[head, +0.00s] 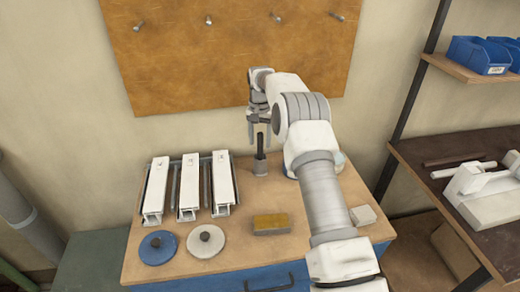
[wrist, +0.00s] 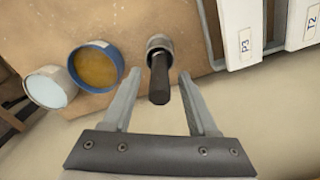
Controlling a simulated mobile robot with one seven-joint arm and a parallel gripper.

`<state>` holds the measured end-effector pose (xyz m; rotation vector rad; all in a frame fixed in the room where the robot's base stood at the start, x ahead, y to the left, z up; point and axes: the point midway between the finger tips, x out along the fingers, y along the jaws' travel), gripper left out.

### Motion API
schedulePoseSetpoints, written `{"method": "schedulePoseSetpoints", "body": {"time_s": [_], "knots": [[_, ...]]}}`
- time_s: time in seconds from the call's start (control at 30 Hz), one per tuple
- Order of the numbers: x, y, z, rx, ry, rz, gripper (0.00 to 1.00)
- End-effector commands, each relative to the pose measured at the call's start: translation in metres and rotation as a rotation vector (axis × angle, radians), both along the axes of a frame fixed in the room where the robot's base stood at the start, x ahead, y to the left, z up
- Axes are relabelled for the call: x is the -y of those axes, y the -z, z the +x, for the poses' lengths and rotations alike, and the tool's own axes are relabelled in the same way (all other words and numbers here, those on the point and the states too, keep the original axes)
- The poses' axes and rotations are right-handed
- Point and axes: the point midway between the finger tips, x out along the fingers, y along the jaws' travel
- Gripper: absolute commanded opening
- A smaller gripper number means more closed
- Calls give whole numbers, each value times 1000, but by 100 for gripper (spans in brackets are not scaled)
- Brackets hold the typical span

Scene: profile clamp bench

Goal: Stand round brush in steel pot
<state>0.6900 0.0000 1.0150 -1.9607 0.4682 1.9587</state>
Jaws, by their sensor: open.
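A brush with a dark round handle (wrist: 159,84) stands upright in the small steel pot (wrist: 158,42); its head is hidden inside, so I cannot see that it is round. In the head view the handle (head: 260,147) rises from the pot (head: 260,167) near the back of the bench. My gripper (head: 260,136) points down above the pot. It is open, with one finger on each side of the handle's upper end. In the wrist view my gripper (wrist: 160,76) shows gaps between both fingers and the handle.
A blue-rimmed pot with orange inside (wrist: 97,68) and a pale pot (wrist: 48,90) stand close beside the steel pot. White profile clamps (head: 188,188) lie left. Two round discs, blue (head: 158,249) and white (head: 206,250), and a yellow-topped block (head: 270,223) sit in front.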

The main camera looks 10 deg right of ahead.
Motion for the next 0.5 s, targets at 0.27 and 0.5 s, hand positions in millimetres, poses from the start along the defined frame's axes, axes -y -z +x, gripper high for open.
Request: {"method": "schedulePoseSetpoints", "body": {"time_s": [0.27,0.5], "knots": [[0,-56,0,2,-1,0,59],[-1,-80,-2,4,-6,-1,59]]}}
